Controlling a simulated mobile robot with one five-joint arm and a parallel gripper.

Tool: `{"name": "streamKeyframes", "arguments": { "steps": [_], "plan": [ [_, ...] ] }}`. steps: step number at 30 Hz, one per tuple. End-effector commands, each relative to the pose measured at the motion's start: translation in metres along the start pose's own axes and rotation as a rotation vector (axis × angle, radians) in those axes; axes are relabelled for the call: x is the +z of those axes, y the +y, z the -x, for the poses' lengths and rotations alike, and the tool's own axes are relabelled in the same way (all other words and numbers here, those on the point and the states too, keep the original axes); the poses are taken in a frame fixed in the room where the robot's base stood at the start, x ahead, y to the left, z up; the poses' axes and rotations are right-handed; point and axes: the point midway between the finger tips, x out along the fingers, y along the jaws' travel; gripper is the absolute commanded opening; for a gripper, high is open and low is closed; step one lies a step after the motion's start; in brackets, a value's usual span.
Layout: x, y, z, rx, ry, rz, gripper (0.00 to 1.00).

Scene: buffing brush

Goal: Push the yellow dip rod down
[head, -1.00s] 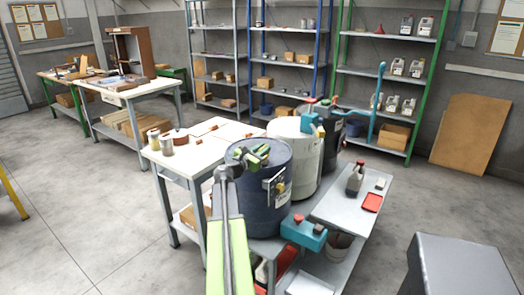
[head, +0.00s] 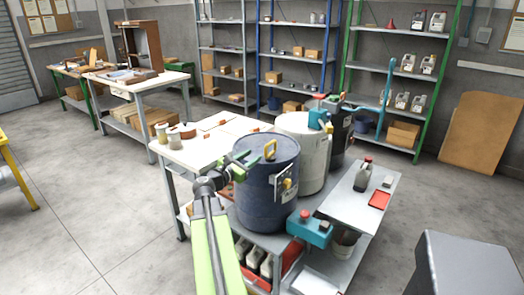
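The yellow dip rod (head: 270,149) shows as a small yellow loop handle standing on the lid of the dark blue drum (head: 262,197). The rest of the rod is hidden, and how far it sticks out is hard to judge. My gripper (head: 248,160), with green and dark parts, is at the drum's upper left rim, just left of the yellow handle. A narrow gap seems to separate them. The gripper is small in this view and its finger opening is unclear. I see nothing held in it.
A white drum (head: 298,155) and a dark drum stand behind the blue drum. A teal box with a red knob (head: 310,229) sits at its lower right. A white table (head: 178,153) with cans is at left. Grey floor is open at left.

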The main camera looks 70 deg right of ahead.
Motion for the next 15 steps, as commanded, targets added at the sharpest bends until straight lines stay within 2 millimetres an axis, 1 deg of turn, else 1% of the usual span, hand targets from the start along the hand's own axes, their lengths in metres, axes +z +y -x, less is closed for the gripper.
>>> {"name": "streamKeyframes", "arguments": {
  "steps": [1, 3, 6, 9, 15],
  "plan": [
    [0.0, -0.001, 0.014, 0.004, 0.001, 0.0, 0.36],
    [0.0, -0.001, 0.027, 0.002, 0.001, 0.0, 0.36],
    [0.0, -0.001, 0.039, 0.001, 0.0, -0.001, 0.36],
    [0.0, 0.0, 0.045, 0.0, 0.0, -0.001, 0.36],
    [0.0, 0.001, 0.047, 0.0, 0.0, -0.001, 0.36]
  ]
}}
